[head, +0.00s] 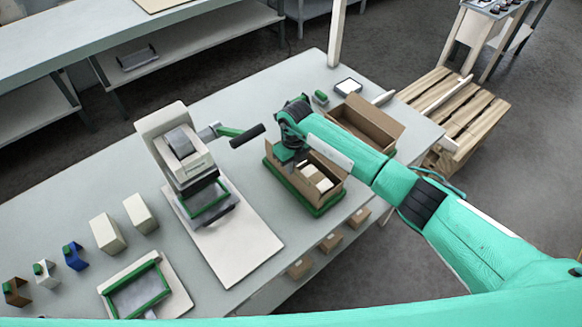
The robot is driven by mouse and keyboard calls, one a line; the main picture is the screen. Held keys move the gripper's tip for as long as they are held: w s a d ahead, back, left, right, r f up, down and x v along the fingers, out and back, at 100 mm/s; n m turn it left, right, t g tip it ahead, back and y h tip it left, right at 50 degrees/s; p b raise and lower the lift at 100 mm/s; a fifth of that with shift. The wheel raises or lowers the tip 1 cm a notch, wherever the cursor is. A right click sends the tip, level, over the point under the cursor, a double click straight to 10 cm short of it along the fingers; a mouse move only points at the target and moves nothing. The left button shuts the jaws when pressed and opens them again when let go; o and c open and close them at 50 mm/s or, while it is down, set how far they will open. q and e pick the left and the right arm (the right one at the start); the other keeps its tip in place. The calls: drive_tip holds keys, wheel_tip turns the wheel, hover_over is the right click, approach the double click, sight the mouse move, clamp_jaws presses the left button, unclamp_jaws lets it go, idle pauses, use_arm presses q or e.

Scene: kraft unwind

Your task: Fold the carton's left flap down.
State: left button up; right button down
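The open brown carton (329,198) stands on a green-rimmed tray (296,196) near the right part of the table, with several pale blocks (318,180) inside. My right arm reaches in from the right across the carton's far side. My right gripper (288,158) points down at the carton's far left end, very close to its upper edge. Whether it touches a flap cannot be told. Its fingers are dark and small, and their opening cannot be made out. The arm and gripper hide the carton's far side and much of its left flap. My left gripper is out of view.
A second open carton (368,122) stands behind my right arm. A machine with a lever (240,136) stands left of the carton on a pale board (236,245). Two cream blocks (108,233) and a green-framed tray (138,290) are farther left. A wooden pallet (458,110) lies beyond the table.

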drive_tip(key=g+y+b, duration=0.1)
drive_tip(key=b, duration=0.2)
drive_tip(key=w+d+g+y+b, duration=0.1)
drive_tip(key=y+b, duration=0.1)
drive_tip(key=b, duration=0.2)
drive_tip(key=d+g+y+b, duration=0.1)
drive_tip(key=y+b, duration=0.1)
drive_tip(key=b, duration=0.2)
drive_tip(key=shift+w+f+g, duration=0.15)
drive_tip(key=shift+f+g, duration=0.25)
drive_tip(key=c, duration=1.6)
unclamp_jaws()
drive_tip(key=shift+c, duration=0.2)
